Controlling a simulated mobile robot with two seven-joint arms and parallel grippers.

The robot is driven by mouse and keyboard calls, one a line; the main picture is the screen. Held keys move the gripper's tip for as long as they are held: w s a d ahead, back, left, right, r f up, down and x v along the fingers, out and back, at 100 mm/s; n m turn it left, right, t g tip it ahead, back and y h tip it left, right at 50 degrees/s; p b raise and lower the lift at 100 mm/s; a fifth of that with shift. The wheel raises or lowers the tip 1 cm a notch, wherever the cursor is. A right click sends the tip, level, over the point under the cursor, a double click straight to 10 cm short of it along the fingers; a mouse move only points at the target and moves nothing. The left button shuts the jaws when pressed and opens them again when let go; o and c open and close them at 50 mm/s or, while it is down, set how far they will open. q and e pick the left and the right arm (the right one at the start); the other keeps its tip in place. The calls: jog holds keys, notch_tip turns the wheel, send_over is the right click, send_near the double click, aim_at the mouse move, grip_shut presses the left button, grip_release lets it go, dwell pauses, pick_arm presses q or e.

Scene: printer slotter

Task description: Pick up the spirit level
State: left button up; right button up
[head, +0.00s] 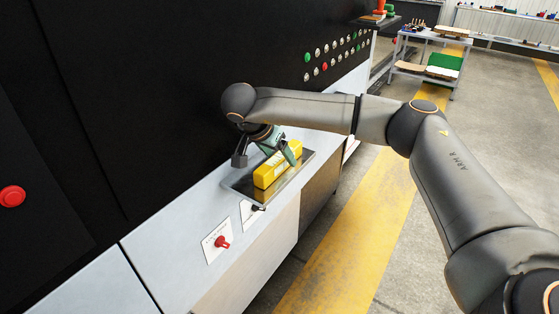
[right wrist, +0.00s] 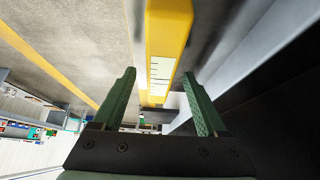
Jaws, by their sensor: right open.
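The spirit level (head: 264,178) is a yellow block-shaped bar lying on a dark metal plate (head: 236,184) set in the machine's light ledge. My right gripper (head: 282,152), with green fingers, is over the far part of the level. In the right wrist view the yellow level (right wrist: 168,30) with its white scale lies ahead, lined up with the gap between the two open fingers (right wrist: 160,75). The fingers stand apart, one to each side of its line; I cannot tell whether either touches it. My left gripper is not in view.
The black machine wall rises behind the ledge, with rows of buttons (head: 325,66). A red switch (head: 222,241) sits on the ledge front. A shelf cart (head: 440,72) stands at the back right. Open floor with a yellow stripe (head: 350,235) lies to the right.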

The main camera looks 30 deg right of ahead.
jog(key=shift+w+d+f, duration=0.15)
jog(key=shift+d+f, duration=0.2)
jog(key=shift+f, duration=0.15)
grip_shut()
dwell(0.5)
